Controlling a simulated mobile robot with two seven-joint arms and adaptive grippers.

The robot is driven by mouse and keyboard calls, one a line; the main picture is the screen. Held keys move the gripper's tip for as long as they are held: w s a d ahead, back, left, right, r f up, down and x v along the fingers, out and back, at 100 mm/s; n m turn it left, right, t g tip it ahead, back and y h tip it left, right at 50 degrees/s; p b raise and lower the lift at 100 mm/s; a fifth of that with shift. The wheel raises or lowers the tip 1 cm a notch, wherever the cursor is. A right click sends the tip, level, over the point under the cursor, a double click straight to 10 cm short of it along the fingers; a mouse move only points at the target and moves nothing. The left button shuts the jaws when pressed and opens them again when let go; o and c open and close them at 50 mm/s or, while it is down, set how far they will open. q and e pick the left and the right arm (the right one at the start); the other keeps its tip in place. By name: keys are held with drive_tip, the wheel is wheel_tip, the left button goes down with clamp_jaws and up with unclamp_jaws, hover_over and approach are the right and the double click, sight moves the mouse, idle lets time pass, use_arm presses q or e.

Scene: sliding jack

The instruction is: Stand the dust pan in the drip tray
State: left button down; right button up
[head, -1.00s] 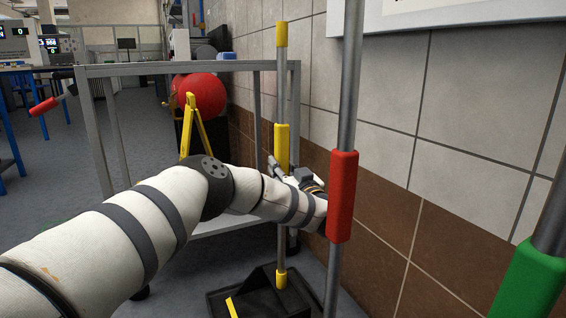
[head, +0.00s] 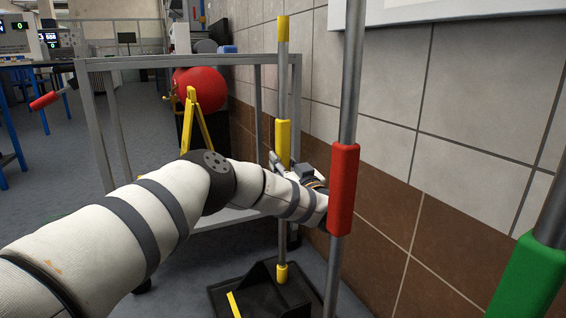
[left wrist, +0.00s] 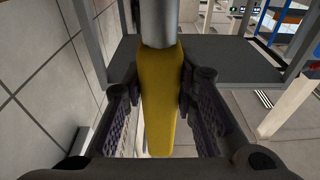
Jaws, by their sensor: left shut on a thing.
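The dust pan has a tall grey pole with a yellow grip (head: 283,140), a yellow top end, and a black pan (head: 278,293) at its foot. The pole stands nearly upright. My left gripper (head: 281,163) is shut on the yellow grip, partly hidden by my wrist. In the left wrist view, the yellow grip (left wrist: 160,100) is between the two fingers. The drip tray (head: 216,293) is a flat black tray on the floor. The pan appears over or in it; I cannot tell whether it touches the bottom. My right gripper is not in view.
A pole with a red grip (head: 343,190) stands close in front, right of my wrist. A green-gripped pole (head: 527,275) is at the lower right. A tiled wall (head: 465,130) runs along the right. A grey metal frame (head: 188,66) stands behind, near a yellow stand (head: 192,115).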

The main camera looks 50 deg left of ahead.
use_arm(q)
drive_tip(key=shift+f, duration=0.3)
idle(0.5)
drive_tip(key=c, duration=1.2)
unclamp_jaws()
drive_tip(key=shift+f, duration=0.1)
